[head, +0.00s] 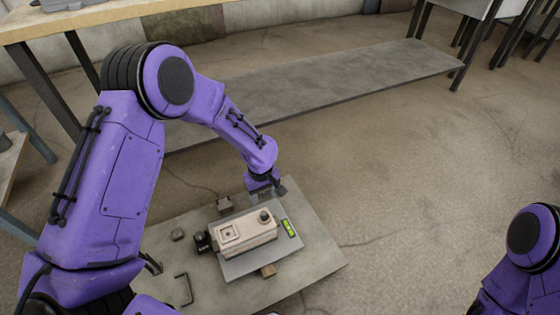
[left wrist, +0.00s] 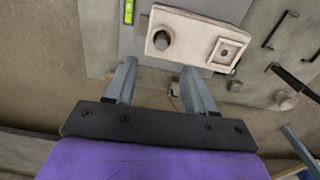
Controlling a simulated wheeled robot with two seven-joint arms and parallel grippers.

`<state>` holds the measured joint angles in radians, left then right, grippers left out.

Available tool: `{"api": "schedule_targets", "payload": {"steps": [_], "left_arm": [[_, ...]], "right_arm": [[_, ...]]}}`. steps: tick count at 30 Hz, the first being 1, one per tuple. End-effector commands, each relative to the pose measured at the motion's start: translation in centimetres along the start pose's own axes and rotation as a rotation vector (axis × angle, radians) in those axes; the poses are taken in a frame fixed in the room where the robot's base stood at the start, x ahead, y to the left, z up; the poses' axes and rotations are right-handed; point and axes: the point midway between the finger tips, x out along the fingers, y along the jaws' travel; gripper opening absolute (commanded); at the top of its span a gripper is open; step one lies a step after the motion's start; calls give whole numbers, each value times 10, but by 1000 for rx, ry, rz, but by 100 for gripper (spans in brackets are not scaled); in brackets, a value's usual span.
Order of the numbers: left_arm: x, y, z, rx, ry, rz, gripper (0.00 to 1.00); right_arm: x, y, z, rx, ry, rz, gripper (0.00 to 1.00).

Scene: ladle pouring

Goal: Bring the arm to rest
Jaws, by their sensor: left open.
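My left arm (head: 120,170) reaches in from the left of the head view and bends down toward the floor area. Its gripper (head: 267,190) is just behind a beige box with a dark knob (head: 247,232). In the left wrist view my left gripper (left wrist: 159,68) has its two fingers well apart, with nothing between them. The beige box (left wrist: 190,38) lies just beyond the fingertips in that view; I cannot tell whether they touch it. Part of my right arm (head: 535,240) shows at the lower right of the head view; its gripper is outside the picture.
The box sits on a grey plate (head: 240,268) with a green level (head: 288,228), on a larger grey board (head: 320,262). Small blocks and a bent dark rod (head: 186,288) lie on that board. A wooden table (head: 120,12) and a low shelf (head: 330,85) stand behind. Floor to the right is clear.

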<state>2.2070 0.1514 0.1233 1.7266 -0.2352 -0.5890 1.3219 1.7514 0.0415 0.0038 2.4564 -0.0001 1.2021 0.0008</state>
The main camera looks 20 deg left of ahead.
Motion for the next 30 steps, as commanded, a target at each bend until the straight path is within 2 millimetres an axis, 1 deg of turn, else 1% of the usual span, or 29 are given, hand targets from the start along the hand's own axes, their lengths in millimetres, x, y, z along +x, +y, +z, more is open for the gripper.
{"api": "schedule_targets", "payload": {"steps": [4, 6, 7, 9, 12, 14, 16, 17, 20, 21, 22, 23, 24, 26, 27, 29, 30], "left_arm": [[0, 0, 0, 4, 0, 1, 54], [0, 3, -1, 38, 4, 14, 54], [0, 8, -2, 61, 11, 40, 54], [0, 24, -3, 111, 39, 138, 54], [7, 36, 4, 173, 101, 288, 54], [17, 33, 11, 199, 149, 351, 54], [32, 20, 20, 217, 212, 393, 54], [39, 11, 25, 222, 241, 400, 54], [61, -33, 40, 232, 346, 378, 54], [69, -57, 47, 238, 386, 349, 54], [74, -76, 53, 241, 416, 320, 54], [79, -95, 58, 244, 443, 288, 54], [82, -120, 66, 249, 470, 244, 54], [86, -154, 78, 257, 494, 179, 54], [87, -174, 86, 258, 500, 139, 54], [89, -203, 98, 257, 493, 82, 54], [91, -220, 108, 258, 475, 47, 54]], "right_arm": [[0, 0, 0, 0, 0, 0, 0], [0, 0, 0, 0, 0, 0, 0], [0, 0, 0, 0, 0, 0, 0], [0, 0, 0, 0, 0, 0, 0], [0, 0, 0, 0, 0, 0, 0], [0, 0, 0, 0, 0, 0, 0], [0, 0, 0, 0, 0, 0, 0], [0, 0, 0, 0, 0, 0, 0], [0, 0, 0, 0, 0, 0, 0], [0, 0, 0, 0, 0, 0, 0], [0, 0, 0, 0, 0, 0, 0], [0, 0, 0, 0, 0, 0, 0], [0, 0, 0, 0, 0, 0, 0], [0, 0, 0, 0, 0, 0, 0], [0, 0, 0, 0, 0, 0, 0], [0, 0, 0, 0, 0, 0, 0], [0, 0, 0, 0, 0, 0, 0]]}}
